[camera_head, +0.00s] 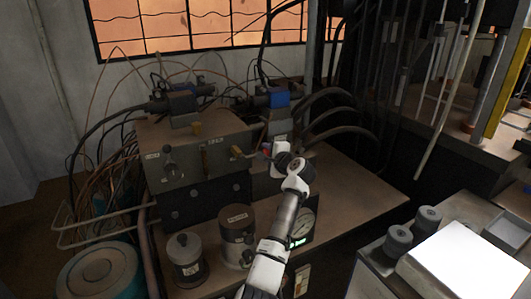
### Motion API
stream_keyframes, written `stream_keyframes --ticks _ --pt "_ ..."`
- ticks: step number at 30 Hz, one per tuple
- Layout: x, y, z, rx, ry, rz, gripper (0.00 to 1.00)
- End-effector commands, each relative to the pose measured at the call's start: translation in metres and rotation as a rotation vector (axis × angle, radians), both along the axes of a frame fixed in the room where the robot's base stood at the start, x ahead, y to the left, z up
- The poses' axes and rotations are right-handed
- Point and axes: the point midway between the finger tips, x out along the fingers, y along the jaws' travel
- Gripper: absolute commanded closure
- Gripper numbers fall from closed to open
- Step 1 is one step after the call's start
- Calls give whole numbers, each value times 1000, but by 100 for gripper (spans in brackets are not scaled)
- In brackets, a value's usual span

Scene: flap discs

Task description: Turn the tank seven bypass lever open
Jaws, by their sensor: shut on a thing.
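A grey metal valve block (195,140) sits on the bench in the middle left. Its front carries a dark round knob (172,168) at the left and an upright brass lever (204,158) in the middle. Another brass lever (239,152) sticks out at the right end, beside my gripper. My gripper (264,151) reaches in from the lower right and is shut on this right-hand lever; its fingertips are small and partly hidden. The labels on the block are too small to read, so I cannot tell which lever is tank seven bypass.
Two canisters (186,258) (238,228) and a dial gauge (302,232) stand in front of the block, near my arm. Cables and hoses (335,110) run behind. The brown bench top (350,195) is clear at the right. A white box (470,260) lies at lower right.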

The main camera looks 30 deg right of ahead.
Motion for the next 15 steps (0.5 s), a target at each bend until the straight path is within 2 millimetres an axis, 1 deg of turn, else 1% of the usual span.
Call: stream_keyframes --ticks 1,8,9,13,15 --pt "-1 -1 -3 5 4 0 100" --pt "-1 -1 -3 5 5 0 100" --pt "-1 -1 -3 5 5 0 71" --pt "-1 0 -3 4 4 0 54" --pt "0 0 -2 3 3 0 52"
